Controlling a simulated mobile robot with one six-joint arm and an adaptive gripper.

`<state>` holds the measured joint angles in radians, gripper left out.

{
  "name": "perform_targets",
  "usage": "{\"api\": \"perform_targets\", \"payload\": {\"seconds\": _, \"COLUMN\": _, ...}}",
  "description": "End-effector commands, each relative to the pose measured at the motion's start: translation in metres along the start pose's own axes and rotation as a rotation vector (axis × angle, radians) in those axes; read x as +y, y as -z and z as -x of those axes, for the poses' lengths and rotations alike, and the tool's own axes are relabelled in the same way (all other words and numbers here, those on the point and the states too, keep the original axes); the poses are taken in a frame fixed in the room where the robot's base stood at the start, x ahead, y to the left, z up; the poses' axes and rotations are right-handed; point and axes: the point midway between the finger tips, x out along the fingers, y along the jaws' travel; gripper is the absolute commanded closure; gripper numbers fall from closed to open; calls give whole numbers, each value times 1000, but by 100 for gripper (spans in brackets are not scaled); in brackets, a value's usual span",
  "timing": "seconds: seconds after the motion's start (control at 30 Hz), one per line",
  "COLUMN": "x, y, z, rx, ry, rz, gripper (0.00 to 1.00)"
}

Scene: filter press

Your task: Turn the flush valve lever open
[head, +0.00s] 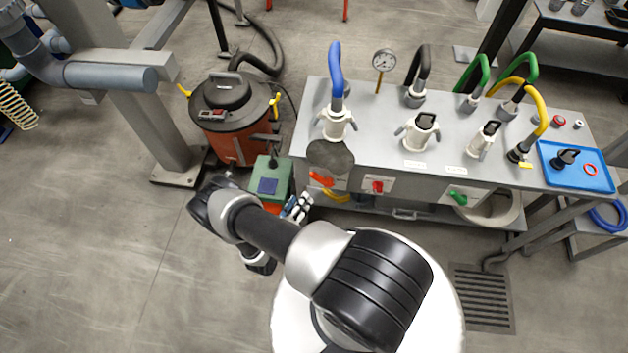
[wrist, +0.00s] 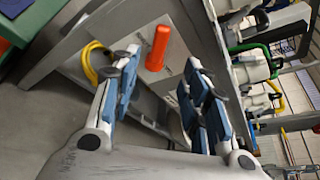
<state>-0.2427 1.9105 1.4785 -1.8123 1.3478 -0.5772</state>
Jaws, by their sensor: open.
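Several valve levers show along the bench front in the head view: a red-orange one (head: 320,179) at the left, a red one (head: 377,186) in the middle and a green one (head: 458,197) at the right. I cannot read which is labelled flush. My gripper (head: 298,207) is open and empty, just below and left of the left lever. In the wrist view a red-orange lever (wrist: 157,47) stands in the gap between the spread fingers of my gripper (wrist: 160,88), ahead of them. It appears untouched.
The grey bench (head: 372,125) carries hose couplings with blue, black, green and yellow hoses. A green box (head: 270,183) stands close left of my gripper, with a red drum vacuum (head: 232,118) behind. A yellow hose (wrist: 93,62) hangs near the left finger. Floor at left is clear.

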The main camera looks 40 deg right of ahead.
Motion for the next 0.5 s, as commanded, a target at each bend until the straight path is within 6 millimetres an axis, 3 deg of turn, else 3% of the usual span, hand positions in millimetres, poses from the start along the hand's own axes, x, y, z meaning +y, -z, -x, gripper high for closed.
{"api": "perform_targets", "payload": {"seconds": 0.3, "x": -1, "y": 2, "z": -73, "rx": 4, "ry": 6, "rz": -6, "gripper": 58}}
{"api": "perform_targets", "payload": {"seconds": 0.5, "x": -1, "y": 2, "z": -109, "rx": 1, "ry": 4, "rz": -4, "gripper": 58}}
